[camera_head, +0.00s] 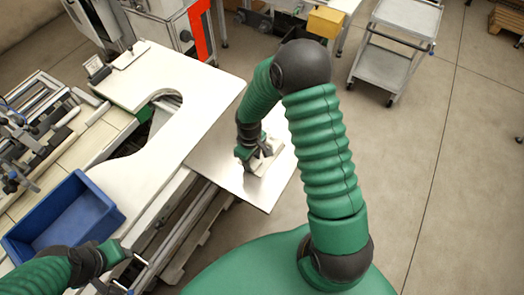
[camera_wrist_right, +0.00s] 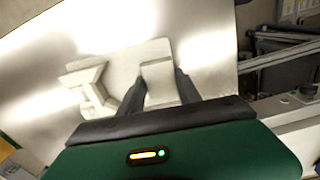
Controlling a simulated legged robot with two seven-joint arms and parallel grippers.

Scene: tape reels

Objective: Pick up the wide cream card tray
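The cream card tray (camera_head: 266,158) lies on the shiny metal plate in the head view, right of my right gripper (camera_head: 250,156). In the right wrist view, a cream block-like part of the tray (camera_wrist_right: 158,72) stands between the two dark fingers of my right gripper (camera_wrist_right: 160,88). The fingers flank it closely on both sides; whether they press on it I cannot tell. Another cream part (camera_wrist_right: 92,84) shows to the left, outside the fingers. My left gripper (camera_head: 138,272) is at the lower left in the head view, with its fingers apart and nothing between them.
The metal plate (camera_head: 225,165) adjoins a white worktop (camera_head: 165,125) with a rounded cutout. A blue bin (camera_head: 65,215) sits on the left, close to my left arm. A grey trolley (camera_head: 395,45) stands at the upper right. The floor on the right is open.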

